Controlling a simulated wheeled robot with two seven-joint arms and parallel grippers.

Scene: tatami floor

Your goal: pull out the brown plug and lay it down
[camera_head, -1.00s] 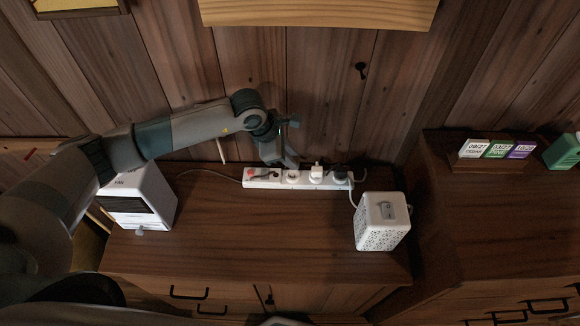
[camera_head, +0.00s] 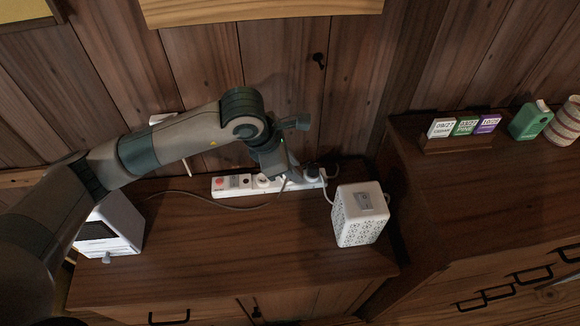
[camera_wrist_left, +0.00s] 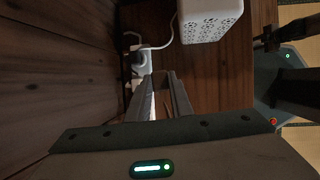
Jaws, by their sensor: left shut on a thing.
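My left gripper (camera_head: 290,174) hangs over the white power strip (camera_head: 232,186) at the back of the brown cabinet. It is shut; a thin cord (camera_head: 215,207) from the left rises to its fingertips. The brown plug itself is hidden by the fingers, and I take it to be held there. The socket by the red switch (camera_head: 219,183) looks bare. A white plug (camera_head: 262,181) and a dark plug (camera_head: 313,170) sit in the strip. In the left wrist view the narrow fingers (camera_wrist_left: 166,76) are close together beside the strip.
A white patterned box (camera_head: 360,216) stands right of the strip, with a cord to it. A white device (camera_head: 110,228) stands at the left under my arm. The cabinet top (camera_head: 250,250) between them is clear. The wooden wall is close behind.

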